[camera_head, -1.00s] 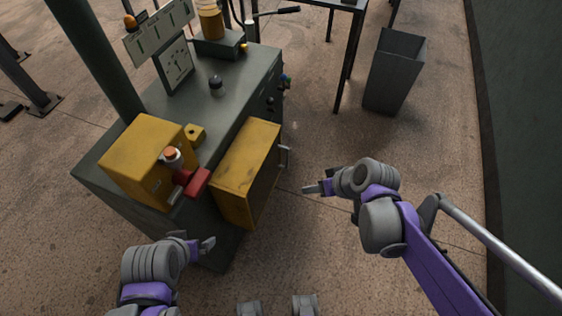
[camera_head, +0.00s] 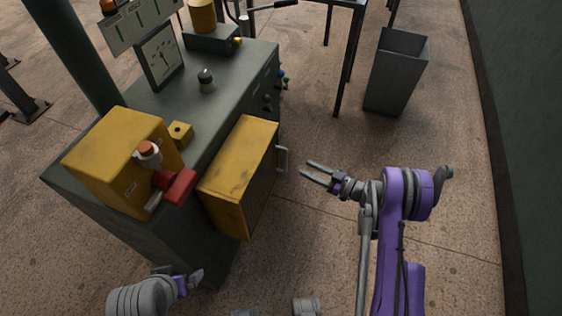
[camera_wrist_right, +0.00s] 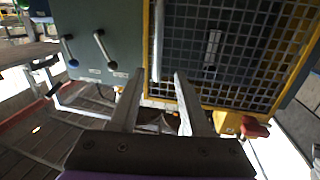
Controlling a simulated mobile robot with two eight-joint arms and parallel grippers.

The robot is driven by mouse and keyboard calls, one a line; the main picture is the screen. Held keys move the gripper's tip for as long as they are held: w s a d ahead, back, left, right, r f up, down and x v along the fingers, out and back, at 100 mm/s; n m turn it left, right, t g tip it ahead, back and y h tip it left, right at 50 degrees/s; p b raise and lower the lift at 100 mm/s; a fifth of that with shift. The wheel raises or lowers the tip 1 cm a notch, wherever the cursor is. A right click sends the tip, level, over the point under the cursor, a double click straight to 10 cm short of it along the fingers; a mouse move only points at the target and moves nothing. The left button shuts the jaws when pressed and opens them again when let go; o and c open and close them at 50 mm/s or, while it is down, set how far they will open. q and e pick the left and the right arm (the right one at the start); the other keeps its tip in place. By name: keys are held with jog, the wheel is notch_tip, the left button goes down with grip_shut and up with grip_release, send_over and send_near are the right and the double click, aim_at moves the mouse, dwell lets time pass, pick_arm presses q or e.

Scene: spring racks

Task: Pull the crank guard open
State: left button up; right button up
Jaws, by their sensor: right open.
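The crank guard (camera_head: 228,192) is a yellow box on the side of the grey-green cabinet, with a pale bar handle (camera_head: 283,158) on its face. In the right wrist view the guard shows dark mesh (camera_wrist_right: 240,60) in a yellow frame, apparently closed. Its handle (camera_wrist_right: 158,40) stands upright ahead, in line with the gap between my fingers. My right gripper (camera_head: 307,171) is open and empty, a short way right of the handle; its fingers also show in the wrist view (camera_wrist_right: 159,74). My left gripper (camera_head: 190,281) is low, near the cabinet's foot; its jaw opening is unclear.
The cabinet top (camera_head: 225,85) carries a yellow box (camera_head: 120,155) with a red part (camera_head: 178,187), and a gauge (camera_head: 161,57). A grey bin (camera_head: 395,75) stands at the back right. Floor around my right arm is clear.

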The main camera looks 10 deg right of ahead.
jog(key=f, duration=0.1)
send_over(286, 170)
jog(key=shift+w+f, duration=0.1)
jog(key=shift+w, duration=0.3)
grip_shut()
dwell(0.3)
dwell(1.2)
